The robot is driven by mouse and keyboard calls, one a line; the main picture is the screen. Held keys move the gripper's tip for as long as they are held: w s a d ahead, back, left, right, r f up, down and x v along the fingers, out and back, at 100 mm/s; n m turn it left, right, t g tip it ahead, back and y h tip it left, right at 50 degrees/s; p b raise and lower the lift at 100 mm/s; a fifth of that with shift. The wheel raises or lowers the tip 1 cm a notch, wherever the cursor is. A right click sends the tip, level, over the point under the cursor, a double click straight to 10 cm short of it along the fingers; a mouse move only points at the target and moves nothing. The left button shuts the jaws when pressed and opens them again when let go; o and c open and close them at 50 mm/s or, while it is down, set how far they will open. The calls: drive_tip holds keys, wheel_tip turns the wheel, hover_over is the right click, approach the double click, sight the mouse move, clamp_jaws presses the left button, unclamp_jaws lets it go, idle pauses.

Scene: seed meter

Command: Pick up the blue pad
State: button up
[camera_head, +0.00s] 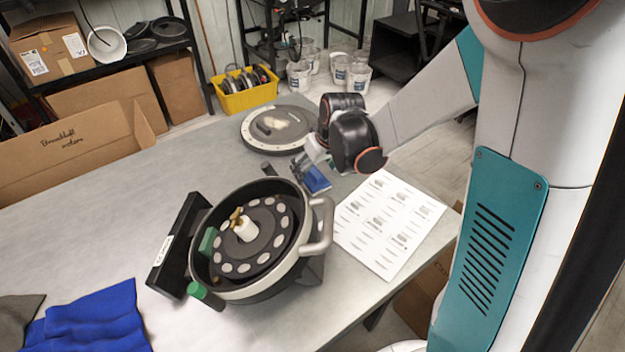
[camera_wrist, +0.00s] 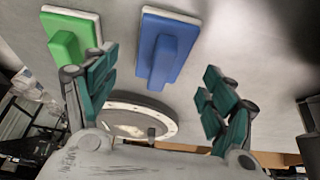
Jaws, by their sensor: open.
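The blue pad (camera_head: 318,183) lies on the grey table, just below my gripper (camera_head: 309,163) in the head view and partly covered by it. In the wrist view the blue pad (camera_wrist: 170,45) shows whole, a flat block with a pale edge and a raised blue handle. My gripper (camera_wrist: 157,80) has its two dark teal fingers spread wide apart with nothing between them. The pad lies beyond the fingertips, roughly centred between them, apart from both.
A green pad (camera_wrist: 70,33) lies left of the blue one in the wrist view. The round seed meter (camera_head: 250,289) stands in front, a white sheet (camera_head: 388,224) lies to the right, and a round disc (camera_head: 252,138) lies behind. Blue cloth (camera_head: 95,320) lies front left.

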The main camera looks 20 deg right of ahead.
sight(314, 170)
drive_tip(key=b+x, duration=0.1)
drive_tip(key=x, duration=0.2)
drive_tip(key=shift+f, duration=0.3)
drive_tip(key=shift+r, duration=0.1)
drive_tip(key=c, duration=1.2)
wheel_tip(314, 170, up, 20)
drive_tip(key=p, duration=0.7)
drive_tip(key=shift+o, duration=0.9)
drive_tip(key=shift+w, duration=0.1)
